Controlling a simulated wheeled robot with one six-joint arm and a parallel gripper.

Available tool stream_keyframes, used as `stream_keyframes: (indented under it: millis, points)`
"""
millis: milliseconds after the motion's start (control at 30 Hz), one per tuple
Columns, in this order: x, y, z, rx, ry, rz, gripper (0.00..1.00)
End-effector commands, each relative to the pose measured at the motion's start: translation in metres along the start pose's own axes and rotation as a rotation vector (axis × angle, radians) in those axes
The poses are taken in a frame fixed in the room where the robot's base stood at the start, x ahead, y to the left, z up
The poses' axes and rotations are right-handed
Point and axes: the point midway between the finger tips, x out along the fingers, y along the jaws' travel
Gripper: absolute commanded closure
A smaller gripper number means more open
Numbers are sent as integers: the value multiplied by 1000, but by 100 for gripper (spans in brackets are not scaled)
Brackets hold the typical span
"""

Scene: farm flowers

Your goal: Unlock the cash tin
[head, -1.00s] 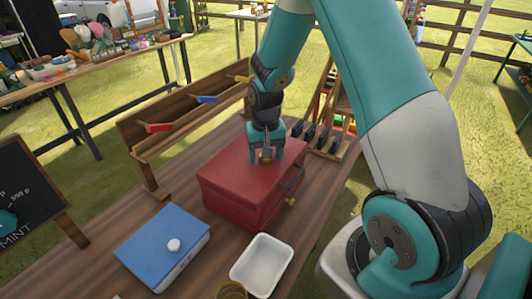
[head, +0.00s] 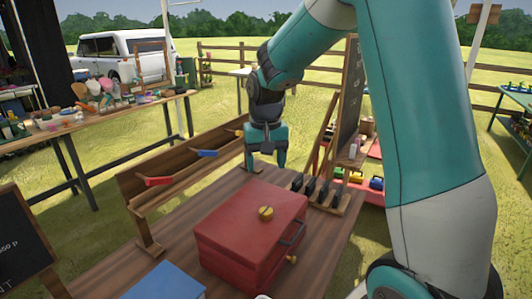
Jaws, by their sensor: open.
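A red metal tin (head: 235,240) with a dark handle (head: 291,236) on its right side stands closed on the wooden table. A round yellow-gold piece (head: 266,213) sits on its lid. A second small gold piece (head: 291,259) shows low on the handle side; I cannot tell whether it is a lock or a key. My gripper (head: 266,166) points down with open, empty fingers, above and beyond the tin's far edge, apart from the lid. A blue box (head: 168,284) is partly cut off at the bottom edge.
A wooden rack (head: 175,185) with red, blue and yellow pieces stands left of the tin. A slotted wooden stand (head: 325,196) with several dark items is behind right. A chalkboard (head: 25,250) is at left. Air above the tin is clear.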

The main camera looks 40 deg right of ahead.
Motion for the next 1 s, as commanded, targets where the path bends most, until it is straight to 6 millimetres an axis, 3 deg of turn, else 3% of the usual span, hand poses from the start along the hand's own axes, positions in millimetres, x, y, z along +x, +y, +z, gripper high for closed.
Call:
stream_keyframes:
  millis: [100, 267, 833, 933, 1000]
  points:
    - [-18, 0, -1, 0, 2, -1, 33]
    - [-29, 0, 0, 0, 0, 0, 33]
    - [-30, 0, 0, -1, -1, 0, 33]
    - [-33, -10, 11, -48, 4, -13, 33]
    - [-38, -27, 32, -139, 11, -39, 33]
